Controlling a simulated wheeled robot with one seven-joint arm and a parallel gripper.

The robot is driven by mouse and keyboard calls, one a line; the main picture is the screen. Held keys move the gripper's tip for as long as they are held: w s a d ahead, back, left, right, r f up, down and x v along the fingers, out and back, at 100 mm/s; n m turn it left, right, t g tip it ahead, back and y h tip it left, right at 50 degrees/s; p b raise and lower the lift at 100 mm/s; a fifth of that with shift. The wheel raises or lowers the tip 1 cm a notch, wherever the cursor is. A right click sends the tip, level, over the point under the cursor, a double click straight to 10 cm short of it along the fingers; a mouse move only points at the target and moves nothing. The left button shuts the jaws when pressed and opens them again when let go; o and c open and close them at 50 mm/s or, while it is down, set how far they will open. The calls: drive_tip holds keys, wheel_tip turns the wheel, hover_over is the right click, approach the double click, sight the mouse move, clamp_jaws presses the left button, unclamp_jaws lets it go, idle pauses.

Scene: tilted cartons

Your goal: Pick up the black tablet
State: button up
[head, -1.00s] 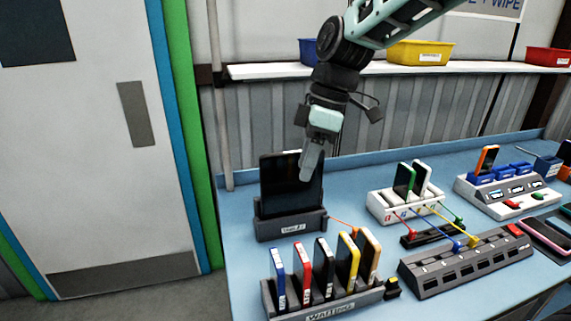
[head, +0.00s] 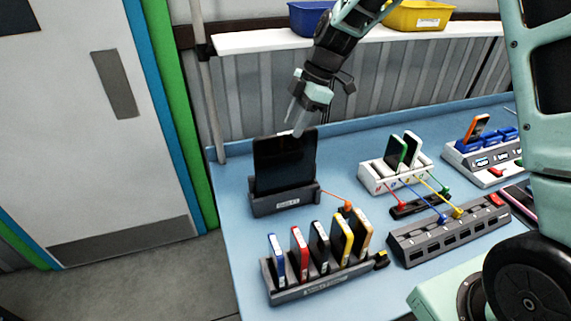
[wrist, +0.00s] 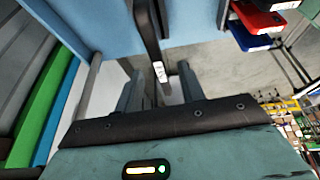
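The black tablet (head: 283,163) stands upright, leaning back slightly, in a dark dock (head: 284,202) at the left end of the blue bench. In the wrist view a dark, thin slab with a white label, which looks like the tablet (wrist: 148,32) seen edge-on, runs down toward the gap between my fingers. My gripper (head: 298,128) is at the tablet's top edge, toward its right corner, pointing down. Its two fingers (wrist: 160,80) are apart, one on either side of the slab's line. I cannot tell whether either finger touches it.
A rack (head: 325,283) of several coloured phones stands in front of the dock. A white charger (head: 378,178) with two phones and a grey hub (head: 448,232) with cables are to the right. A shelf (head: 260,42) with bins (head: 418,15) runs above.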

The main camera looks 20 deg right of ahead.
sight(288, 132)
drive_tip(key=shift+a+f, duration=0.25)
drive_tip(key=shift+f, duration=0.25)
drive_tip(key=p+x, duration=0.1)
drive_tip(key=x, duration=0.1)
drive_tip(key=p+x, duration=0.1)
drive_tip(key=p, duration=0.1)
drive_tip(key=shift+a+f, duration=0.2)
drive_tip(key=shift+a, duration=0.3)
drive_tip(key=shift+w+a+f+p, duration=0.15)
drive_tip(key=shift+f+p, duration=0.2)
drive_tip(key=shift+f, duration=0.25)
drive_tip(key=shift+f+b, duration=0.3)
drive_tip(key=shift+b, duration=0.3)
clamp_jaws()
